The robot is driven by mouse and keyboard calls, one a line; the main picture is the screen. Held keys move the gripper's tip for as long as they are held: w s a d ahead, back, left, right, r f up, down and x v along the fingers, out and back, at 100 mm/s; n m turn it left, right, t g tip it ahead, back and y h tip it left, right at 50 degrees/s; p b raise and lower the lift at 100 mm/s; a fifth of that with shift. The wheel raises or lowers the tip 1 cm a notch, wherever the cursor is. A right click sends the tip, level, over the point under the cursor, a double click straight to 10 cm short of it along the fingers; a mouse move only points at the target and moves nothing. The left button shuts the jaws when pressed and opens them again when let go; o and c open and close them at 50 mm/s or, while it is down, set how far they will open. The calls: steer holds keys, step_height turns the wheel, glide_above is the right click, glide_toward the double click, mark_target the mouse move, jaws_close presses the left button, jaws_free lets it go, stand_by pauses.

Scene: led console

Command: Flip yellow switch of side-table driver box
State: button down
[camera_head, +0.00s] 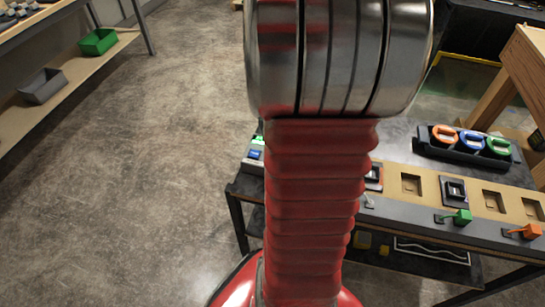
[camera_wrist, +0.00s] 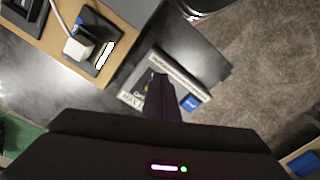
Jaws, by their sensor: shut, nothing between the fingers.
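The driver box (camera_wrist: 180,73) is a pale box with printed lettering and a blue switch (camera_wrist: 191,102), lying on the dark side table (camera_wrist: 201,38) in the wrist view. In the head view, what seems to be the same box (camera_head: 253,155) shows as a small piece with blue and green, left of my arm. I cannot make out a yellow switch; part of the box is hidden behind my fingers. My gripper (camera_wrist: 163,98) is shut and empty, its fingertips overlapping the box in the wrist view. I cannot tell whether they touch it. It is hidden in the head view.
A wood-coloured panel (camera_head: 429,165) has square recesses and black modules, with green (camera_head: 462,216) and orange (camera_head: 528,231) blocks in front. A black tray (camera_head: 432,149) holds coloured rings. A white plug and cable (camera_wrist: 77,48) sit near the box. Open floor (camera_head: 140,180) lies left.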

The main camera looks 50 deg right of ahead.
steer(key=shift+f, duration=0.6)
stand_by(0.3)
steer(key=shift+w+d, duration=0.25)
steer(key=shift+d, duration=0.25)
steer(key=shift+w+d, duration=0.2)
steer(key=shift+d, duration=0.3)
steer(key=shift+r, duration=0.1)
stand_by(0.4)
step_height(320, 180, up, 7)
steer(key=shift+s+a, duration=0.2)
steer(key=shift+a, duration=0.2)
stand_by(0.7)
stand_by(0.6)
